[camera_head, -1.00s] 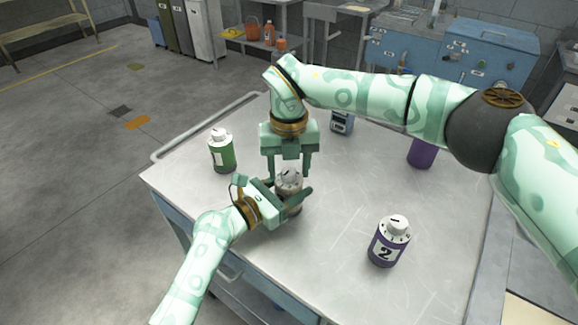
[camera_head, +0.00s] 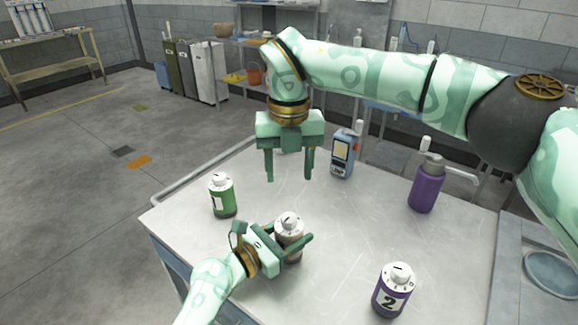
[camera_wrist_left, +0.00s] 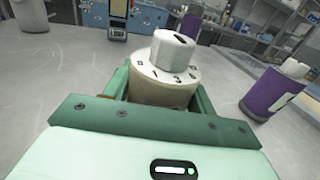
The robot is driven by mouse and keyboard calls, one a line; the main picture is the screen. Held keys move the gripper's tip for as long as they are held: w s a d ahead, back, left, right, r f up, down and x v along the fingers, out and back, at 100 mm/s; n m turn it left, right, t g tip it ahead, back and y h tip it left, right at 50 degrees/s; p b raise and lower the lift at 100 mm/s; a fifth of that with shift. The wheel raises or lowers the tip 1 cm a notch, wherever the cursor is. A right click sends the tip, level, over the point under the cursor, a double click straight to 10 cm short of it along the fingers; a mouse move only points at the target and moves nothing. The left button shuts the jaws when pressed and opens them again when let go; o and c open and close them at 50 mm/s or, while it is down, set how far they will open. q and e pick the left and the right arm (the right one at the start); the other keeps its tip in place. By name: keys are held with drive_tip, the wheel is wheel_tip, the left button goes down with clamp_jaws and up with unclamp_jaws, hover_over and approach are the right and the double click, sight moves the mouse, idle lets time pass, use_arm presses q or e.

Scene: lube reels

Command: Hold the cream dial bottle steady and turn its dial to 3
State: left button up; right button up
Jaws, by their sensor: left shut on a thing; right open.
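The cream dial bottle (camera_head: 290,230) stands upright on the metal table (camera_head: 345,262), with a white dial on top bearing a dark mark. My left gripper (camera_head: 292,246) is shut around its body from the front left. In the left wrist view the bottle (camera_wrist_left: 160,92) sits between the fingers, and digits show on the collar below its dial (camera_wrist_left: 174,48); which digit the mark meets I cannot tell. My right gripper (camera_head: 290,176) is open and empty, pointing down above and behind the bottle, apart from the dial.
A green dial bottle (camera_head: 222,197) stands to the left and a purple dial bottle (camera_head: 391,292) marked 2 at the front right.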

use_arm(q)
drive_tip(key=o, duration=1.2)
